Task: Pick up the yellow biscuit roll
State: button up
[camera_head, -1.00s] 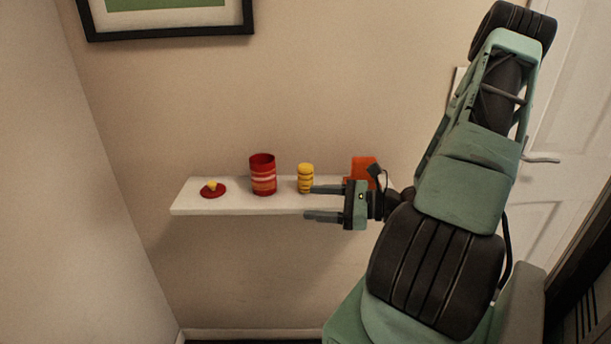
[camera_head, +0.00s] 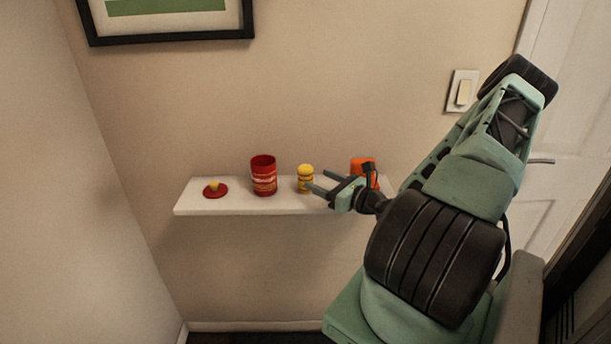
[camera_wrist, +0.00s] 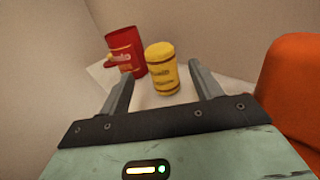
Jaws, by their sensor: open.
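The yellow biscuit roll (camera_head: 305,178) stands upright on the white shelf (camera_head: 240,205), between the red canister and the orange thing. In the wrist view the yellow biscuit roll (camera_wrist: 162,68) shows beyond and between my two fingertips. My gripper (camera_head: 317,181) is open and empty, just right of the roll, with its fingers pointing left toward it. In the wrist view my gripper (camera_wrist: 160,75) has its fingers spread wide. I cannot tell whether a fingertip touches the roll.
A red canister (camera_head: 263,176) stands left of the roll, close to it; it also shows in the wrist view (camera_wrist: 125,48). A red lid with a yellow knob (camera_head: 214,191) lies further left. An orange object (camera_head: 362,166) stands behind my gripper. The wall is behind the shelf.

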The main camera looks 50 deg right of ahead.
aim_at(311, 176)
jog(key=shift+w+d+p, duration=0.15)
jog(key=shift+w+p, duration=0.95)
jog(key=shift+w, duration=2.1)
jog(key=shift+f, duration=0.1)
jog(key=c, duration=1.1)
